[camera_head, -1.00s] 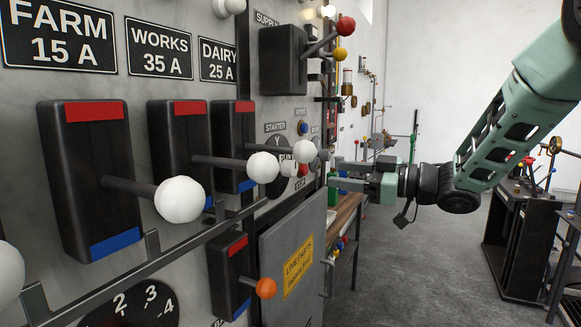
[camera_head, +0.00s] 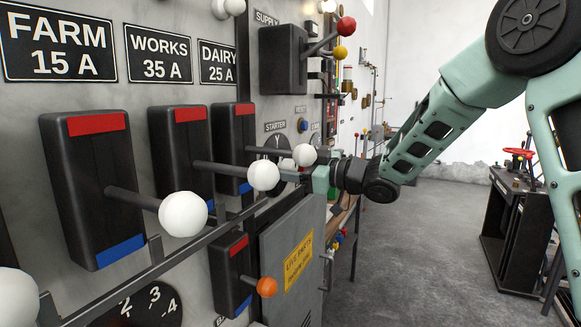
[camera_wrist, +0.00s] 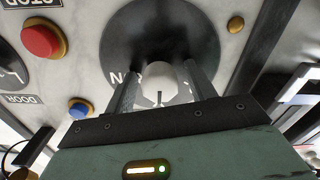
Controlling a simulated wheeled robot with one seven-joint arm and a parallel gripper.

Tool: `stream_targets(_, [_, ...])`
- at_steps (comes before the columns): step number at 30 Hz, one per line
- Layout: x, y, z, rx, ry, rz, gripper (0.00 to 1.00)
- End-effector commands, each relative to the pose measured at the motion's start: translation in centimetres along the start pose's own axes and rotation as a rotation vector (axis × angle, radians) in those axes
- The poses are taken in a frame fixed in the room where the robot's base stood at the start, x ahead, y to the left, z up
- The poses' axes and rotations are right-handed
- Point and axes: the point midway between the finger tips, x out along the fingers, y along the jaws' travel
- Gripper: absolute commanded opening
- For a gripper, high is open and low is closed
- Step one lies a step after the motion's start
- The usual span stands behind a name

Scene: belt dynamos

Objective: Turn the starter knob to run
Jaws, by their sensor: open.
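The starter knob is a pale knob (camera_wrist: 163,80) on a round black dial (camera_wrist: 160,30) in the wrist view. In the head view the dial (camera_head: 279,142) shows a "Y" mark under the STARTER label (camera_head: 275,126). My gripper (camera_wrist: 162,70) is open, with one finger on each side of the knob. I cannot tell whether the fingers touch it. In the head view my gripper (camera_head: 292,176) is at the dial, its fingertips partly hidden behind white lever balls. Lettering is partly covered by the fingers, and I cannot tell which mark the knob points to.
White-balled levers (camera_head: 263,175) stick out left of my gripper. A grey cabinet door (camera_head: 292,265) with a yellow sign lies below. In the wrist view a red stop button (camera_wrist: 42,38) and a blue button (camera_wrist: 80,108) sit left of the dial.

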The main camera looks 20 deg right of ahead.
Motion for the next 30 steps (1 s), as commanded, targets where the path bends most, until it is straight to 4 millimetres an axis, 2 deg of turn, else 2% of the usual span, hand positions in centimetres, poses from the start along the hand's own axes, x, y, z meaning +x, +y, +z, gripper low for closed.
stream_targets(2, [-0.02,0.00,0.00,0.000,0.000,0.000,0.55])
stream_targets(3, [-0.02,0.00,0.00,0.000,0.000,0.000,0.50])
stream_targets(7, [-0.04,0.00,-0.01,0.000,0.000,0.000,0.14])
stream_targets(8, [-0.04,0.00,-0.01,0.000,0.000,0.000,0.10])
stream_targets(20, [-0.07,0.05,-0.24,0.060,0.000,-0.001,0.11])
stream_targets(30, [-0.08,0.21,-0.50,0.312,-0.001,0.000,0.11])
